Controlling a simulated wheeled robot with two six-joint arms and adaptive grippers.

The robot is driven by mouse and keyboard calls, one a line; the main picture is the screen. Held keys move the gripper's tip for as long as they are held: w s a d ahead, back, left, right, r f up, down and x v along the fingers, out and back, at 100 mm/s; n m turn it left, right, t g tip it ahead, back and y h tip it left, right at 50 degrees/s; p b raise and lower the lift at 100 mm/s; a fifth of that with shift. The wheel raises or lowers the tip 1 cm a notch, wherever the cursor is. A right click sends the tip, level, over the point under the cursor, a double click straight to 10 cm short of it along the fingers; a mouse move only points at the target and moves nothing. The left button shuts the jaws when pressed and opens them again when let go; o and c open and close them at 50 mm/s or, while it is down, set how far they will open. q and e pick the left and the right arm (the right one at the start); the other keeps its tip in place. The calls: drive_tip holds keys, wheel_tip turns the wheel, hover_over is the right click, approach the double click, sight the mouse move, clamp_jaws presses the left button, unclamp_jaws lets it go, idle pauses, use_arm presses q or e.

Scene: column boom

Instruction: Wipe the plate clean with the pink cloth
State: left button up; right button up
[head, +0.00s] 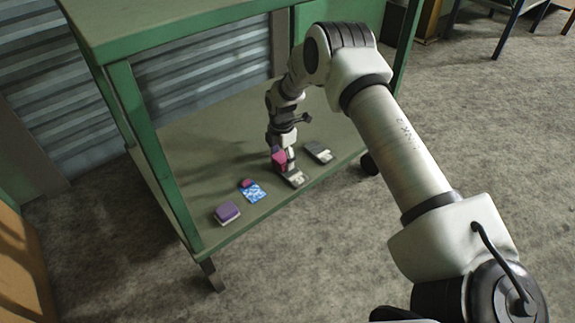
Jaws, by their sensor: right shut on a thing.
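My right gripper (284,163) points down over the lower shelf of a green rack and is shut on a pink thing, which looks like the pink cloth (278,156). Just below it lies a small flat grey piece with a pale part (294,180), maybe the plate. Whether the cloth touches it I cannot tell. A similar dark grey flat piece (319,152) lies to the right. The fingers are small and partly hidden by the cloth. My left gripper is not in view.
On the green shelf (215,160) to the left lie a blue and white patterned square (252,194), a small dark pink piece (246,183) at its edge, and a purple block (227,212). A rack post (150,150) and the upper board (150,22) bound the space.

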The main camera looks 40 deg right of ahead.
drive_tip(key=shift+w, duration=0.45)
wheel_tip(320, 180, up, 6)
drive_tip(key=p, duration=0.5)
drive_tip(key=shift+r, duration=0.15)
wheel_tip(320, 180, up, 3)
drive_tip(key=p, duration=0.2)
drive_tip(key=shift+p, duration=0.4)
drive_tip(key=shift+d+r, duration=0.1)
drive_tip(key=shift+r+p, duration=0.2)
drive_tip(key=shift+p, duration=0.1)
drive_tip(key=f, duration=0.2)
drive_tip(key=s+f+b, duration=0.1)
drive_tip(key=f, duration=0.1)
drive_tip(key=s+f+b, duration=0.1)
drive_tip(key=f, duration=0.2)
drive_tip(key=shift+d+f, duration=0.1)
drive_tip(key=shift+d, duration=0.05)
drive_tip(key=shift+s+f, duration=0.3)
drive_tip(key=shift+f, duration=0.05)
